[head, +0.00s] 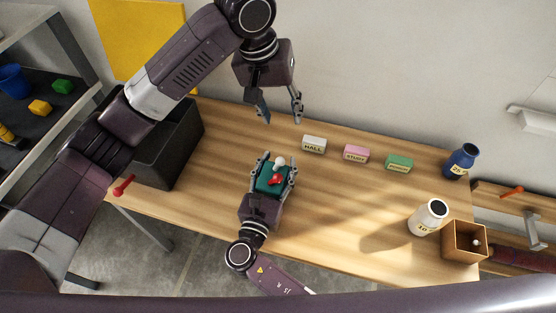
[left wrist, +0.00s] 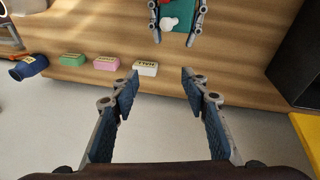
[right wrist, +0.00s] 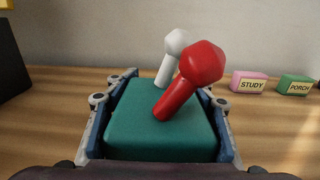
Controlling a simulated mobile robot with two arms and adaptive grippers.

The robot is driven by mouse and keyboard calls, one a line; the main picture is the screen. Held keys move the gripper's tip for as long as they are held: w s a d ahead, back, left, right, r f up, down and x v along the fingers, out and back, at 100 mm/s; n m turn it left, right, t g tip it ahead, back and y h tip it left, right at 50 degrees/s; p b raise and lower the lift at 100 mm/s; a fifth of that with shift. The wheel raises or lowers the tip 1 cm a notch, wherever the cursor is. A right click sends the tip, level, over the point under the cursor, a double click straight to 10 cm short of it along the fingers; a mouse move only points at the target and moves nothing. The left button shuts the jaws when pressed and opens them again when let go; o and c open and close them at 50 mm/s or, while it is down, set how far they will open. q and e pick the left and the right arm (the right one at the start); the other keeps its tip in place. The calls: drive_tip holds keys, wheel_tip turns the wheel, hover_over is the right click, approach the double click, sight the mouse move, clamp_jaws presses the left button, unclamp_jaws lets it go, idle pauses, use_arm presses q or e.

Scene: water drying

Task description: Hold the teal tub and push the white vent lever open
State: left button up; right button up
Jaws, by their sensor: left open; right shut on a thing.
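The teal tub (head: 268,183) sits on the wooden table with my right gripper (head: 275,176) shut on its two sides. In the right wrist view the tub (right wrist: 160,128) fills the space between the fingers. A red lever (right wrist: 188,80) and a white lever (right wrist: 172,58) stand up from its top, both tilted; the white one is behind the red one. The white lever also shows in the left wrist view (left wrist: 169,23). My left gripper (head: 280,110) is open and empty, above the table's back edge, behind and apart from the tub.
White HALL (head: 314,144), pink STUDY (head: 356,153) and green PORCH (head: 399,163) blocks line the back. A black bin (head: 170,150) stands left. The table between is clear.

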sight(277, 159)
use_arm(q)
drive_tip(key=shift+g+y, duration=0.5)
drive_tip(key=shift+g, duration=0.4)
drive_tip(key=s+f, duration=0.1)
drive_tip(key=f, duration=0.3)
drive_tip(key=s+f, duration=0.1)
drive_tip(key=f, duration=0.3)
drive_tip(key=s+f, duration=0.2)
drive_tip(key=f, duration=0.2)
drive_tip(key=shift+s+a+f, duration=0.1)
drive_tip(key=shift+a+f, duration=0.25)
drive_tip(key=shift+f, duration=0.05)
drive_tip(key=shift+c, duration=0.7)
